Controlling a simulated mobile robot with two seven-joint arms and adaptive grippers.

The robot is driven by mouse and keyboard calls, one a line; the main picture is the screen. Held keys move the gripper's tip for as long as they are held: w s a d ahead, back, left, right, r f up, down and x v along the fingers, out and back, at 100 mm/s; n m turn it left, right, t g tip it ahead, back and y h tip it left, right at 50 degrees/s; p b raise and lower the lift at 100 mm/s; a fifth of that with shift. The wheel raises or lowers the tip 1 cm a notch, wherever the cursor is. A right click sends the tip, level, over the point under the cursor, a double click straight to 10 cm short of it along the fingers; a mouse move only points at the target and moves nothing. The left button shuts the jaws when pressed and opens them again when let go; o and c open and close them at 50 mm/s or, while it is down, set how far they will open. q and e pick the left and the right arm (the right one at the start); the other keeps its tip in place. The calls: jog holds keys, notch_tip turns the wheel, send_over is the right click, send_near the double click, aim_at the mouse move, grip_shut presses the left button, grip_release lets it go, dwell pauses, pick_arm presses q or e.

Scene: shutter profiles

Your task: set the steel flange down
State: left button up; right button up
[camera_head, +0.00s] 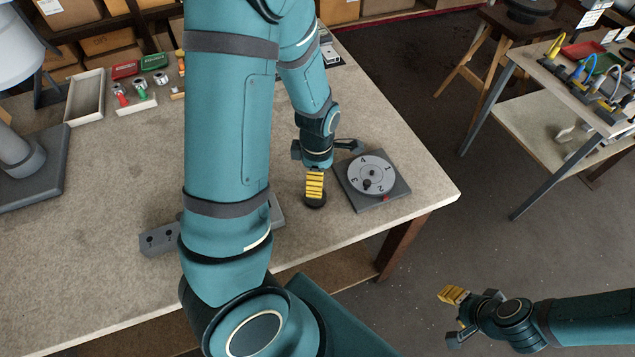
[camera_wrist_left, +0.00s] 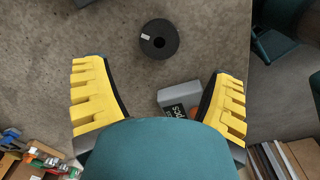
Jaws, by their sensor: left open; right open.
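A dark round disc with a centre hole and a small white label, which looks like the steel flange (camera_head: 315,203), rests on the table below my left gripper (camera_head: 314,186). In the left wrist view the flange (camera_wrist_left: 158,39) lies flat, beyond the spread yellow fingers (camera_wrist_left: 160,78). Neither finger touches it there, and my left gripper is open and empty. In the head view its fingers partly cover the flange. My right gripper (camera_head: 457,312) is open and empty, off the table over the floor at the lower right.
A grey plate with a numbered dial (camera_head: 372,178) stands right of the flange, near the table's edge. A numbered grey block (camera_head: 158,240) is partly behind my left arm. A labelled grey box (camera_wrist_left: 181,98) shows between the fingers. A tray (camera_head: 85,97) and coloured parts stand farther back.

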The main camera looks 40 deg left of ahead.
pick_arm(q)
notch_tip(320, 180, up, 3)
jog(key=shift+f, duration=0.1)
dwell(0.6)
